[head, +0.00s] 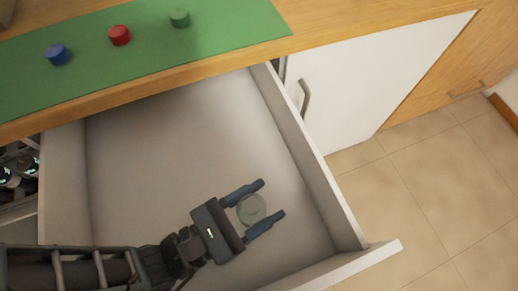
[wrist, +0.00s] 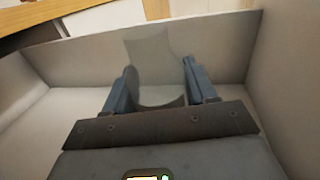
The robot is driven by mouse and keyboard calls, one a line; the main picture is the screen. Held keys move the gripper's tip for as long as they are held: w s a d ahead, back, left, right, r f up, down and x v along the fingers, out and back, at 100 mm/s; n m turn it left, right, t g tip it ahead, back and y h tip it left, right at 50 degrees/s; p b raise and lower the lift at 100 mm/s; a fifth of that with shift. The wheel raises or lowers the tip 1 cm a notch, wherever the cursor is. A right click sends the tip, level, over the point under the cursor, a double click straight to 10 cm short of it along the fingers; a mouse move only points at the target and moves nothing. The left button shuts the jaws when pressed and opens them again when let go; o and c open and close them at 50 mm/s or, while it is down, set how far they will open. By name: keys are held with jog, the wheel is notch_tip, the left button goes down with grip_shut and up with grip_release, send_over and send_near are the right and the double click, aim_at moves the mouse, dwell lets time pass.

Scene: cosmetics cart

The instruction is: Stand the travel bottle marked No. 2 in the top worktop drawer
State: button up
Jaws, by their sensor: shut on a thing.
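A translucent grey travel bottle (head: 251,209) is between the fingers of my gripper (head: 268,199), over the near right part of the open worktop drawer (head: 165,130). My gripper is shut on it. In the wrist view the bottle (wrist: 150,58) looks about upright between the two blue-grey fingers (wrist: 158,75). No number shows on it in either view. I cannot tell whether its base touches the drawer floor. The rest of the drawer floor that shows is bare.
A green mat (head: 215,22) on the wooden worktop (head: 200,72) carries a blue cap (head: 57,54), a red cap (head: 119,35) and a green cap (head: 180,18). A white cabinet door (head: 370,80) with a handle is right of the drawer. Tiled floor (head: 430,180) lies beyond.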

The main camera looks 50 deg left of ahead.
jog(key=shift+f+b, duration=1.4)
jog(key=shift+f, duration=0.25)
jog(key=shift+f, duration=0.15)
jog(key=o, duration=1.1)
jog(key=shift+r, duration=0.25)
jog(key=s, duration=0.3)
jog(key=s+a+p, duration=0.1)
jog(key=s, duration=0.3)
jog(key=shift+s+a+f, duration=0.1)
jog(key=shift+s+a, duration=0.1)
